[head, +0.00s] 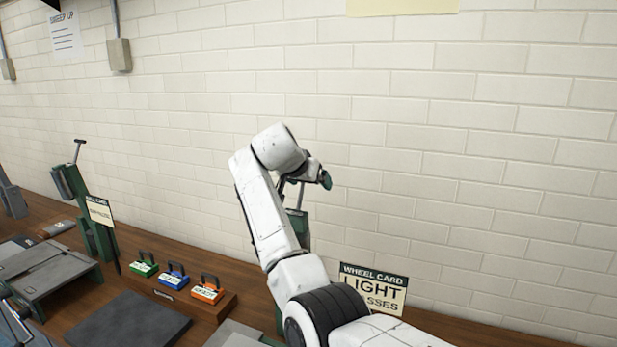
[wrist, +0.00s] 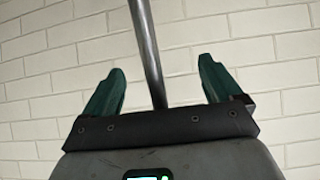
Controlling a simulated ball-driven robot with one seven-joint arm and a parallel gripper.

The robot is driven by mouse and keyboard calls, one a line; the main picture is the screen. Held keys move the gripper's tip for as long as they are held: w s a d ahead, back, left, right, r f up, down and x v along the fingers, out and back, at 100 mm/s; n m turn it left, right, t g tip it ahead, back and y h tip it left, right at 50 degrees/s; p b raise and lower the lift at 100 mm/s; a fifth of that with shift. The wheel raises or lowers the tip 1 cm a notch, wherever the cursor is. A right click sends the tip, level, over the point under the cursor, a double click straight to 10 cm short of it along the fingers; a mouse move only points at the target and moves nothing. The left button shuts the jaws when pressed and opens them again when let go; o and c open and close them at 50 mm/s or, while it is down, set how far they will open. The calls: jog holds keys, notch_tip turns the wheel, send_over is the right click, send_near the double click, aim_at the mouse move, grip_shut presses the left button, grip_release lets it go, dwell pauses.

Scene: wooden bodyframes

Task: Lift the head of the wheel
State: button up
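My gripper (head: 326,180) is at the end of my white arm, high against the wall in the head view. In the wrist view, my gripper (wrist: 160,68) has its two green fingers wide apart. A grey metal rod (wrist: 147,45) runs down between the fingers, with clear gaps on both sides. Its lower end is hidden by the gripper body. In the head view, a green machine (head: 303,226) stands behind my arm, with a thin grey rod (head: 300,196) rising from it near the gripper. This looks like the wheel, but my arm covers most of it, including its head.
A sign reading "WHEEL CARD LIGHT" (head: 373,289) stands right of the machine. Green (head: 144,266), blue (head: 172,275) and orange (head: 206,290) handled blocks sit on the bench. Another green stand with a T-handle (head: 92,215) is at left. The brick wall (head: 480,150) is close behind.

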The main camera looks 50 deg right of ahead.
jog(key=shift+o, duration=0.6)
jog(key=shift+a+r, duration=0.1)
jog(key=shift+r, duration=0.3)
jog(key=shift+a+r, duration=0.1)
jog(key=b+v, duration=0.3)
jog(key=v, duration=0.7)
jog(key=shift+s+a, duration=0.15)
jog(key=shift+a, duration=0.1)
